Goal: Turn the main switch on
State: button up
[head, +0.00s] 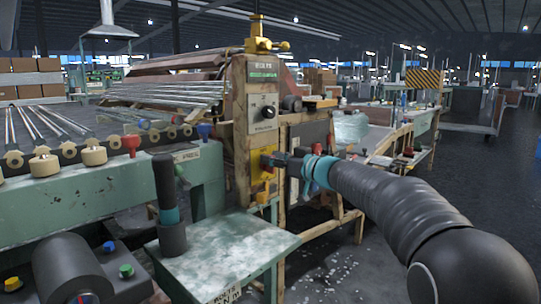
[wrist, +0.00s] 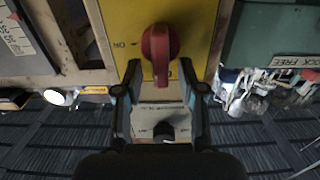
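The main switch is a red rotary knob (wrist: 161,50) on a yellow plate (wrist: 198,22), seen close up in the wrist view. Its handle points down in that picture. Upside-down "ON" lettering shows left of it. In the head view the yellow plate (head: 259,186) is on the wooden post, with a little red (head: 265,161) showing beside my gripper (head: 276,160). In the wrist view my gripper (wrist: 161,74) is open, with one finger on each side of the red handle. Gaps show between the fingers and the handle.
A white panel with a black knob (head: 268,112) is above the yellow plate on the same post. A green table (head: 230,245) with a black-handled post (head: 167,205) stands in front.

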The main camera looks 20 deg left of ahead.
jog(key=shift+w+a, duration=0.15)
jog(key=shift+a, duration=0.2)
jog(key=shift+c, duration=0.2)
